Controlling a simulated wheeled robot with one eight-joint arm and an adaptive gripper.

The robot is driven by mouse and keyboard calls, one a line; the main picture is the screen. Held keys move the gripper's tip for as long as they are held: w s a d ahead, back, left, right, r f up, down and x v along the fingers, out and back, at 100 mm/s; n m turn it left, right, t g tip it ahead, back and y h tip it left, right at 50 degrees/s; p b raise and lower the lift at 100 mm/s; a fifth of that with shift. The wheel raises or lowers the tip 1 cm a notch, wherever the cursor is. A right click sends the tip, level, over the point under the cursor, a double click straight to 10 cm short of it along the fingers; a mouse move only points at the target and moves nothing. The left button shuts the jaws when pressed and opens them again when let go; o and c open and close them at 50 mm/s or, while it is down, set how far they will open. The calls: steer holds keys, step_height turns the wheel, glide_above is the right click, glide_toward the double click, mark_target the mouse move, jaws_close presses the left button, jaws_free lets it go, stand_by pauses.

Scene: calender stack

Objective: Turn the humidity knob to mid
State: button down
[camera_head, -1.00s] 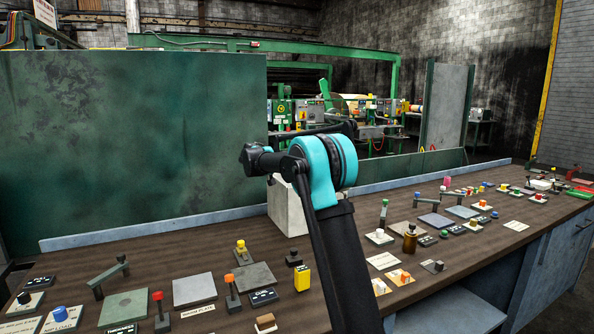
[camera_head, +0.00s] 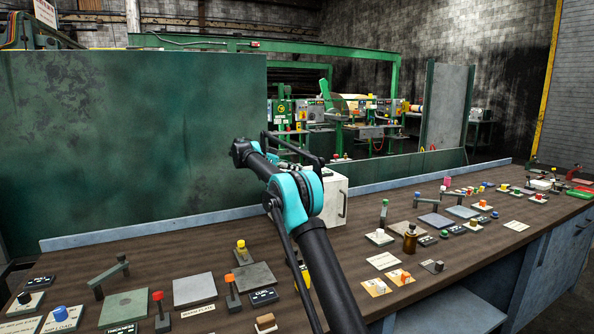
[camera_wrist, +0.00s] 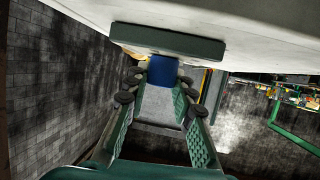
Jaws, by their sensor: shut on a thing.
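In the wrist view my gripper (camera_wrist: 160,84) has its two green-padded fingers closing toward a small blue piece (camera_wrist: 162,70). The blue piece sits at the fingertips, below a dark green bar (camera_wrist: 168,41) on a pale surface (camera_wrist: 240,25). I cannot read any humidity label or scale, so I cannot tell whether this blue piece is the humidity knob or how it is turned. In the head view my gripper cannot be made out; my arm's dark links and teal joint cover the middle.
A white box with a handle (camera_head: 335,198) stands behind my arm on the brown bench. Several knobs, levers and plates cover the bench, including a blue knob (camera_head: 60,314), a red-topped lever (camera_head: 158,300) and a brown bottle (camera_head: 410,238). A green panel (camera_head: 130,140) stands behind.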

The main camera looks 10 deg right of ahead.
steer(key=shift+f, duration=0.15)
steer(key=c, duration=1.3)
jaws_free()
steer(key=shift+o, duration=0.2)
steer(key=v, duration=1.2)
